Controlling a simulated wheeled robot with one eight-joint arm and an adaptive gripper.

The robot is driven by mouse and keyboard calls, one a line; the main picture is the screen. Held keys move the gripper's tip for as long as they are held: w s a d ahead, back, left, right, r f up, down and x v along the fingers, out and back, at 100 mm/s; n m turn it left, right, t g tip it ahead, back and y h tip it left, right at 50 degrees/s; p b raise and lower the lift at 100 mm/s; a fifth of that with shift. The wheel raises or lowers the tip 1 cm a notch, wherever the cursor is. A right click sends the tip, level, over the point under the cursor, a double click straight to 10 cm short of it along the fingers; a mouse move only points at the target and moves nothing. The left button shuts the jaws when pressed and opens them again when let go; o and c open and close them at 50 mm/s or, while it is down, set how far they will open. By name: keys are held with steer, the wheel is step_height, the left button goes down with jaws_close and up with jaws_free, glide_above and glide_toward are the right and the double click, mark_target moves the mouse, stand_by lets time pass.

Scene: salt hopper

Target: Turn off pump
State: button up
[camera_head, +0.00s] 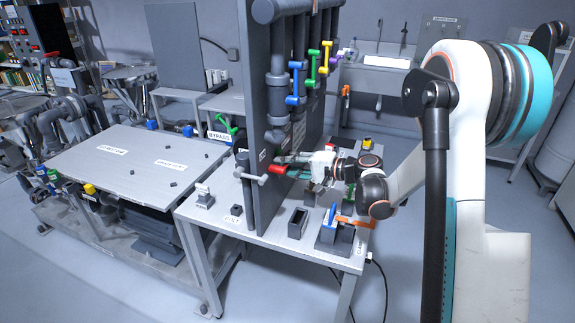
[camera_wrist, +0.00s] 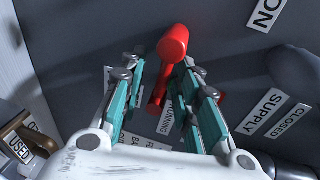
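A red handle (camera_head: 277,169) with a rounded end juts from the dark upright panel (camera_head: 262,110). In the wrist view the red handle (camera_wrist: 173,45) runs down between my fingers. My gripper (camera_head: 291,163) is at the panel, right beside the handle. In the wrist view my gripper (camera_wrist: 163,72) has its teal-sided fingers apart, one on each side of the handle, with gaps showing. Whether a finger touches it cannot be told. Labels reading "ON", "SUPPLY", "CLOSED" and "RUNNING" are on the panel near it; some are partly hidden by my fingers. No label plainly reads pump.
Blue, green and yellow valve handles (camera_head: 311,70) hang on pipes above. A grey T-shaped handle (camera_head: 250,177) is left of the red one. A blue-and-orange lever device (camera_head: 335,228) stands on the white table (camera_head: 275,243). A grey platform (camera_head: 130,165) is at left.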

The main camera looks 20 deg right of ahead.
steer(key=v, duration=1.2)
steer(key=shift+r, duration=0.1)
